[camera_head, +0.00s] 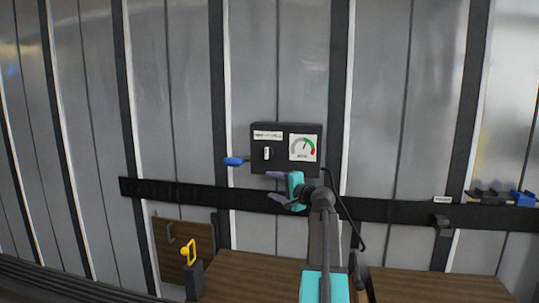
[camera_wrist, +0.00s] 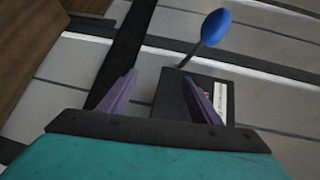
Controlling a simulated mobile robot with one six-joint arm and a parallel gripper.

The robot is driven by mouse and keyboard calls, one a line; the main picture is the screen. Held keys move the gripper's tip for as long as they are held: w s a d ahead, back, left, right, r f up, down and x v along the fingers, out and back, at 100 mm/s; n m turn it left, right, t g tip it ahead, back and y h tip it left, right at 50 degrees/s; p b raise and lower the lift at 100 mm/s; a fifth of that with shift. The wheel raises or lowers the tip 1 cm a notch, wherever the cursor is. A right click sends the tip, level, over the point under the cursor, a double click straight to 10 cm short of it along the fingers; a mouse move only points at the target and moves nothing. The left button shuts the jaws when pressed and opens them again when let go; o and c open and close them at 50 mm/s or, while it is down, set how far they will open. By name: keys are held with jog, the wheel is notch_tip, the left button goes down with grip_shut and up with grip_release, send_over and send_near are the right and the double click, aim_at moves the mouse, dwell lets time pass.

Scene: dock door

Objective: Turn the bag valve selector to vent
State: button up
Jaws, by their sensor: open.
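A black control box (camera_head: 285,131) is mounted on the ribbed wall, with a gauge (camera_head: 303,147) on its right and a small white-marked selector (camera_head: 267,153) under a label on its left. A blue-ended lever (camera_head: 235,161) sticks out from the box's left side. My gripper (camera_head: 271,186) is open and empty, just below the box in the head view. In the wrist view my gripper's purple fingers (camera_wrist: 160,92) are spread, with the box (camera_wrist: 172,88) partly behind the right finger and the blue lever end (camera_wrist: 215,27) above. The selector cannot be made out there.
A black rail (camera_head: 390,209) runs along the wall under the box. A yellow handle (camera_head: 190,251) stands at lower left. A dark cable (camera_head: 349,217) hangs right of the box. Wooden surfaces (camera_head: 250,274) lie below, and a small tray with blue items (camera_head: 522,198) is at far right.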

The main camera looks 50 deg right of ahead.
jog(key=m+t+h, duration=0.1)
send_near(268, 154)
jog(key=v, duration=0.5)
jog(key=shift+w+a+f, duration=0.1)
jog(key=shift+w+a, duration=0.05)
jog(key=shift+p+x, duration=1.9)
jog(key=shift+x, duration=5.05)
jog(key=c, duration=0.9)
jog(key=shift+d, duration=0.3)
jog(key=shift+c, duration=0.7)
jog(key=shift+a, duration=0.15)
